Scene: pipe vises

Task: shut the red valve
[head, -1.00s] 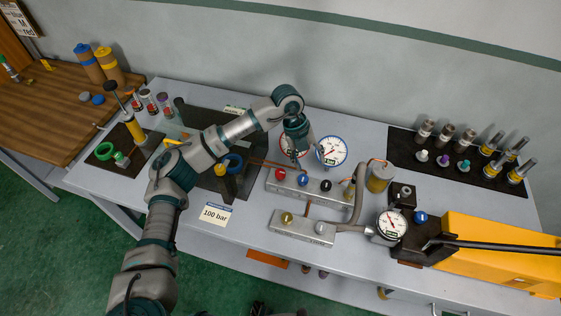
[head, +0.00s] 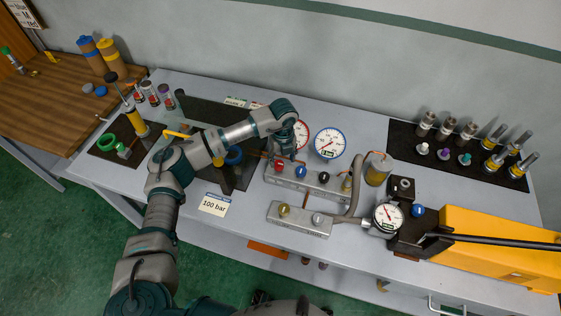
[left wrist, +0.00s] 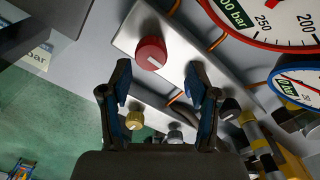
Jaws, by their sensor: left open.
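The red valve (head: 279,167) is a round knob at the left end of the upper grey manifold block (head: 311,181). In the left wrist view the red valve (left wrist: 151,53) shows a pale line on its face and lies just beyond the fingertips. My left gripper (head: 287,155) is above the red valve in the head view, its fingers small and partly hidden by the wrist. In the left wrist view my left gripper (left wrist: 158,74) is open, with nothing between its blue-padded fingers. My right gripper does not show.
Blue (head: 300,172) and black (head: 324,177) knobs sit beside the red one. Red-rimmed (head: 302,135) and blue-rimmed (head: 329,143) gauges stand behind. A lower block with a brass knob (head: 283,210) lies in front. A yellow pump (head: 500,245) stands at right.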

